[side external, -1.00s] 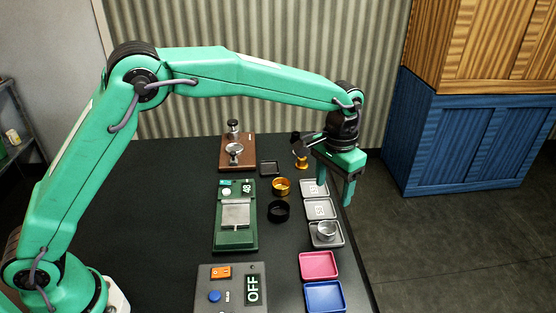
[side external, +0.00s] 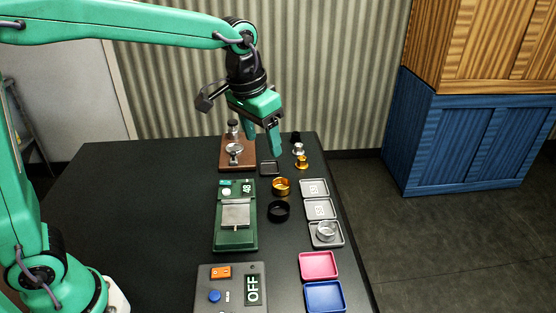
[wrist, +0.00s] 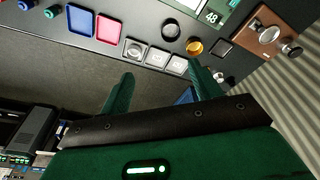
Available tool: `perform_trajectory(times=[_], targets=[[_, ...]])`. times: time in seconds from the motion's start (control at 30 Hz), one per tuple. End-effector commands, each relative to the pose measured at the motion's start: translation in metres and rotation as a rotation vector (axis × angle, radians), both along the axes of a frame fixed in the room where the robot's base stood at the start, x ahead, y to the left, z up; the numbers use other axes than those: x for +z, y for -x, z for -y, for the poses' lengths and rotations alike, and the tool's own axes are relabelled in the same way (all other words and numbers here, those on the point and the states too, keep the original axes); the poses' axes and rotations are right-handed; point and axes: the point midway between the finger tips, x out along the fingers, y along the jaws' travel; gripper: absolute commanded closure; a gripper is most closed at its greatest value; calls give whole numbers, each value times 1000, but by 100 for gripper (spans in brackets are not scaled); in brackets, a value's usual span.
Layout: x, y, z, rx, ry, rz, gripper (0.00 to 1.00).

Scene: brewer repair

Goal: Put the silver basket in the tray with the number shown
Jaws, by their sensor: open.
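The silver basket (side external: 326,231) sits in the nearest of three grey trays, just beyond the pink tray; in the wrist view the basket (wrist: 135,49) is left of the other two grey trays. The middle grey tray (side external: 320,209) and far grey tray (side external: 314,188) are empty, with number labels too small to read surely. The green scale (side external: 236,242) has a display (side external: 247,188) that seems to read 48. My gripper (side external: 262,140) is open and empty, raised above the far end of the table, away from the basket.
A gold basket (side external: 281,187) and black ring (side external: 279,211) stand between scale and trays. A wooden stand (side external: 238,163), small dark tray (side external: 269,168) and tampers (side external: 302,162) are at the back. Pink (side external: 319,265) and blue (side external: 324,297) trays and an OFF box (side external: 217,297) are in front.

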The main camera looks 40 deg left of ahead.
Motion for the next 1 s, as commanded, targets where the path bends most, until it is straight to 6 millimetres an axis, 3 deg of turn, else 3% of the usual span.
perform_trajectory(times=[0.2, 0.47, 0.8, 1.0], targets=[[18, 43, -34, 37, 11, 67, 37], [24, 96, -67, 78, 15, 144, 37], [9, 162, -97, 132, 11, 243, 37], [-3, 186, -106, 153, 6, 283, 37]])
